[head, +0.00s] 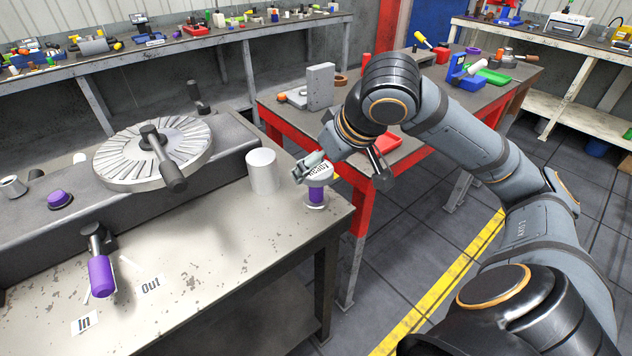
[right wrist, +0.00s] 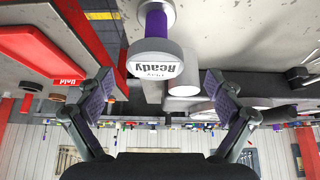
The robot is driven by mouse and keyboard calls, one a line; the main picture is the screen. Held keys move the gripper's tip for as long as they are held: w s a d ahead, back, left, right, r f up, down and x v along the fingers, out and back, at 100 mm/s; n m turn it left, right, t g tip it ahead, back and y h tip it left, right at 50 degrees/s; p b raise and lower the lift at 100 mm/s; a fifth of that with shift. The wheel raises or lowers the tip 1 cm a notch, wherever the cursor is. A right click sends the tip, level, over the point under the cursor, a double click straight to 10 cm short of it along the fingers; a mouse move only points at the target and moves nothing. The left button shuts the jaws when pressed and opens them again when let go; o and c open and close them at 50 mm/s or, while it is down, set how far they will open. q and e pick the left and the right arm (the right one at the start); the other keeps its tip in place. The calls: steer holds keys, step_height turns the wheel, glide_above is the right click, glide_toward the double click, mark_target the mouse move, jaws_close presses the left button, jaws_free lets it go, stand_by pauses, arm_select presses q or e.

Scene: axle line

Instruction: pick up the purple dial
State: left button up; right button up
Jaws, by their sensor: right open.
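A low round purple dial (head: 60,199) sits on the grey block at the left in the head view, far from my right gripper. A second purple piece, a purple post (head: 316,194) with a round white "Ready" face (right wrist: 155,65) and pale base, stands at the bench's right corner. My right gripper (head: 312,163) is open at this post; in the right wrist view (right wrist: 158,88) the "Ready" face shows between its separated fingers. Contact cannot be told. A purple-handled lever (head: 101,276) hangs at the front left. My left gripper is out of view.
A white cylinder (head: 262,171) stands just left of the "Ready" post. A slatted disc (head: 153,153) with a dark crank is on the grey block. "In" (head: 84,322) and "Out" (head: 151,285) labels lie on the bench. A red-edged table (head: 290,123) is behind.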

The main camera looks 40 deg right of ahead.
mark_target(318, 170)
steer(key=x, duration=0.4)
steer(key=shift+d, duration=0.2)
steer(key=shift+w+f+p, duration=0.25)
steer(key=shift+f+p, duration=0.05)
steer(key=shift+f, duration=0.05)
steer(key=shift+s, duration=0.1)
steer(key=c, duration=1.4)
steer(key=shift+r, duration=0.1)
steer(key=shift+c, duration=0.7)
